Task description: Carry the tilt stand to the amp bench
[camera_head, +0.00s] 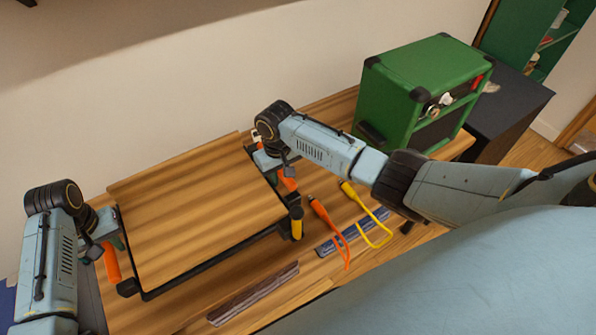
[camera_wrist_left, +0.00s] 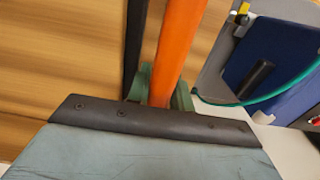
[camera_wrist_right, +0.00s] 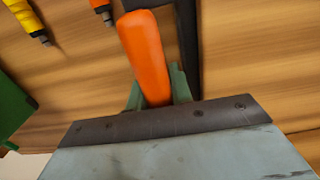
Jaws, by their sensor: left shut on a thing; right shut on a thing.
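The tilt stand (camera_head: 195,215) is a wooden board in a black frame with orange handles at its left and right sides. In the head view it lies over the wooden bench (camera_head: 325,280); I cannot tell whether it touches the bench top. My left gripper (camera_head: 108,252) is shut on the left orange handle (camera_wrist_left: 178,45). My right gripper (camera_head: 275,165) is shut on the right orange handle (camera_wrist_right: 145,55). The fingertips are mostly hidden behind the wrists and handles.
A green amp (camera_head: 415,90) stands at the bench's back right. Orange (camera_head: 330,228) and yellow (camera_head: 372,222) cables lie right of the stand, near a blue strip (camera_head: 340,240). A dark brown strip (camera_head: 252,293) lies in front. A dark cabinet (camera_head: 510,105) stands beyond the amp.

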